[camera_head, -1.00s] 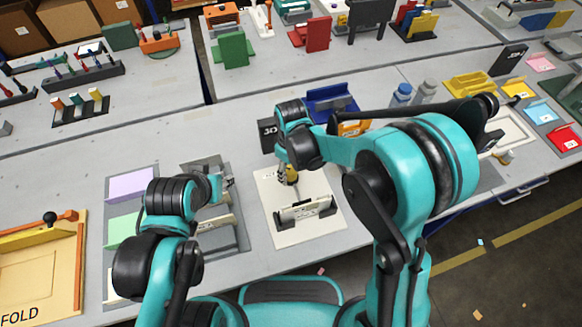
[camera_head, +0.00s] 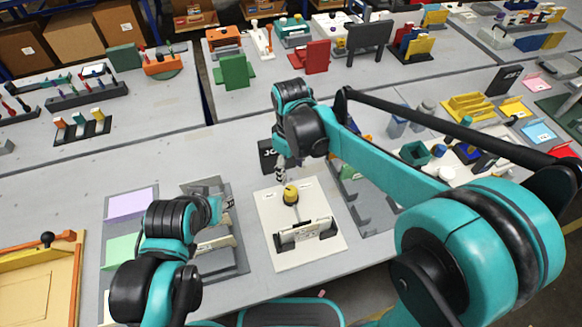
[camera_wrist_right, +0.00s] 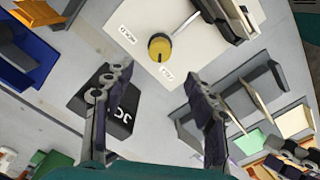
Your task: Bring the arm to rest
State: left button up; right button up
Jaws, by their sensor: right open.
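My right gripper (camera_head: 281,172) hangs fingers down above the far edge of a cream plotter board (camera_head: 272,238). In the right wrist view its two fingers (camera_wrist_right: 153,80) are wide apart with nothing between them. A yellow knob (camera_head: 291,194) on a pale bar stands on the board, clear of the fingers; it also shows in the right wrist view (camera_wrist_right: 160,47). A white strip (camera_head: 301,232) sits in a black holder at the board's near side.
A black sign block (camera_head: 267,157) stands just behind the board, close to my right gripper. A grey tray with upright plates (camera_head: 230,257) and a lilac pad (camera_head: 131,203) lie left. Bins and small parts crowd the right.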

dwell(0.3)
jog(key=s+d+r+m+t, duration=0.1)
jog(key=s+d+m+t, duration=0.2)
jog(key=d, duration=0.6)
jog(key=s+d+r+m+t, duration=0.2)
jog(key=s+d+m+t, duration=0.2)
jog(key=s+d+m, duration=0.3)
jog(key=shift+s+d+m, duration=0.3)
jog(key=shift+s+d, duration=0.65)
jog(key=shift+s, duration=0.1)
